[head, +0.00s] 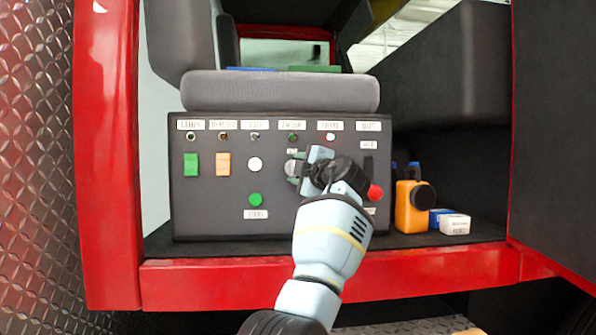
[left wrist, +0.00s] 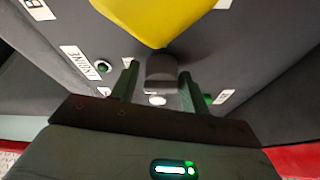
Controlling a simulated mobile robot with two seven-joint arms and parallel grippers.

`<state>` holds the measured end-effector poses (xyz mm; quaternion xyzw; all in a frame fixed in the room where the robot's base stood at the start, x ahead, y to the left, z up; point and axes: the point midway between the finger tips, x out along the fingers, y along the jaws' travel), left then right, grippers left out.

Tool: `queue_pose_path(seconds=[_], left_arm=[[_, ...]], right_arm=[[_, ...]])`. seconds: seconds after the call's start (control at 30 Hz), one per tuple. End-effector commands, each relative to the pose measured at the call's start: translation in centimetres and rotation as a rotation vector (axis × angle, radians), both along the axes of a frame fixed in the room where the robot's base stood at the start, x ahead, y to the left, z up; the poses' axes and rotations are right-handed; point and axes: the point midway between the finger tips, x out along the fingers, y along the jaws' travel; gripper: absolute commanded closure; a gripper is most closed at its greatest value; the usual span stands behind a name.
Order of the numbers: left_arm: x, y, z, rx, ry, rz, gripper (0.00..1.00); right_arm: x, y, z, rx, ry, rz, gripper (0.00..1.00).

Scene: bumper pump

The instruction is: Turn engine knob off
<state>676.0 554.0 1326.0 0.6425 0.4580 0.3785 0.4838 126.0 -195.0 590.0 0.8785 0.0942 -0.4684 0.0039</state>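The engine knob (head: 293,168) is a grey round knob on the dark control panel (head: 225,222), below the engine label (head: 292,125) and its green light (head: 292,138). My left gripper (head: 302,172) is at the knob and partly covers it in the head view. In the left wrist view the dark grey knob (left wrist: 162,72) lies between the two green fingertips of the left gripper (left wrist: 157,82). The fingers are spread, with a gap showing on each side of the knob. The engine label (left wrist: 80,65) shows there too. My right gripper is not seen.
A yellow thing (left wrist: 150,18) shows in the wrist view.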

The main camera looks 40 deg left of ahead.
Motion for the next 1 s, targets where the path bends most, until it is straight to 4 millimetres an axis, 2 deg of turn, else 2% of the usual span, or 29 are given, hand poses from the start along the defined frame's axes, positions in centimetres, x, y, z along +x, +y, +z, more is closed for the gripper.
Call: queue_pose_path(seconds=[0.03,0.1,0.47,0.8,1.0], left_arm=[[-0.1,0.0,0.3,0.002,-0.004,0.0,0.49],[-0.1,0.0,0.2,0.001,-0.002,0.001,0.42],[-0.1,-0.6,-0.2,-0.003,0.003,0.002,0.42],[-1.5,-5.3,-0.5,-0.002,0.001,0.0,0.42],[-2.2,-7.2,-0.4,-0.001,0.0,0.001,0.42]], right_arm=[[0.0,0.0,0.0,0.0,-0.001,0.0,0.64],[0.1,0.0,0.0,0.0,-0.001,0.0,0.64],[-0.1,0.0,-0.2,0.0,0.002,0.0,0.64],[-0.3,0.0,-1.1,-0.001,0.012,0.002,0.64],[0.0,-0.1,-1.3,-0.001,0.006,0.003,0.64]])
